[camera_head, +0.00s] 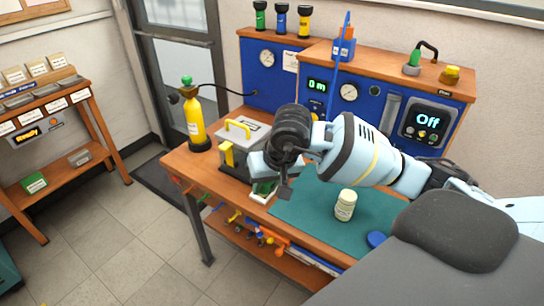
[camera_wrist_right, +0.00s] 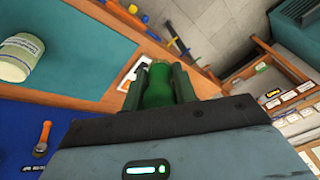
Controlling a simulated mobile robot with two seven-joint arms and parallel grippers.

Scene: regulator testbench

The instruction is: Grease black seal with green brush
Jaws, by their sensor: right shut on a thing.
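My right gripper (camera_head: 272,186) hangs over the workbench, between the grey box and the green mat. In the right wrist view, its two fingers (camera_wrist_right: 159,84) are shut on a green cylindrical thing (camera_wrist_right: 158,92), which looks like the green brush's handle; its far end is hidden. A small white tray (camera_head: 262,197) lies just below the gripper, and its white edge also shows in the right wrist view (camera_wrist_right: 128,74). An open cream jar (camera_head: 345,206) stands upright on the mat, apart from the gripper. I cannot make out the black seal. My left gripper is not in view.
A blue disc (camera_head: 376,239) lies near the jar on the green mat (camera_head: 300,205). A grey box with a yellow handle (camera_head: 240,147) and a yellow cylinder (camera_head: 195,120) stand at the bench's left. Blue panels (camera_head: 345,105) rise behind. Tools lie on the lower shelf.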

